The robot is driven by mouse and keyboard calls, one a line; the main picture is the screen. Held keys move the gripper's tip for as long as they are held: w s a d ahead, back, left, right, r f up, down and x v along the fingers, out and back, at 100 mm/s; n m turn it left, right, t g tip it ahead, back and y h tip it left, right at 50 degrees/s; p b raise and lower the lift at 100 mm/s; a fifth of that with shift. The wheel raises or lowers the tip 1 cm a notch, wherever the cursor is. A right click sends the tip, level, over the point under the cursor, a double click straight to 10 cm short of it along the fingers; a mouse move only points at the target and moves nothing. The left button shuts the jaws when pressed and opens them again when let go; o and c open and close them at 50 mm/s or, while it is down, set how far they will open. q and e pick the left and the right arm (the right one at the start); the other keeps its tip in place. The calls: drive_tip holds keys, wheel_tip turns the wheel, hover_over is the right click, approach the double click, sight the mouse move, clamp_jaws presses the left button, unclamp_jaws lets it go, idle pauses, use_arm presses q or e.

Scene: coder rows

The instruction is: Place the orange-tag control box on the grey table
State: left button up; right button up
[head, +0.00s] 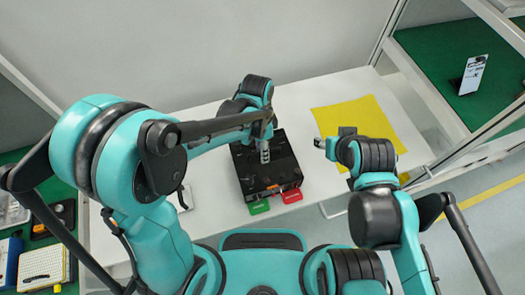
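A black control box (280,170) lies on the pale grey-white table (217,213) in front of me. At its near edge are a green tag (259,207) and a red or red-orange tag (291,196).
A yellow mat (360,118) lies on the table's right part. A green-topped surface with a metal frame stands at right, holding a white card on a stand (473,75). At far left, a green surface carries a pale tray (45,267) and a blue item (8,261).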

use_arm(q)
wheel_tip(320, 180, up, 11)
drive_tip(key=w+p, duration=0.2)
drive_tip(key=p, duration=0.1)
drive_tip(key=s+a+r+n+t, duration=0.2)
drive_tip(key=s+a+n+t, duration=0.1)
drive_tip(key=a+n, duration=0.4)
drive_tip(key=s+a+r+n+t, duration=0.3)
drive_tip(key=a+n+t, duration=0.3)
drive_tip(key=a, duration=0.4)
drive_tip(key=shift+a+r+n+y, duration=0.3)
drive_tip(key=shift+a+n, duration=0.05)
drive_tip(key=shift+n, duration=0.35)
wheel_tip(320, 180, down, 4)
drive_tip(key=b, duration=0.4)
drive_tip(key=shift+f, duration=0.25)
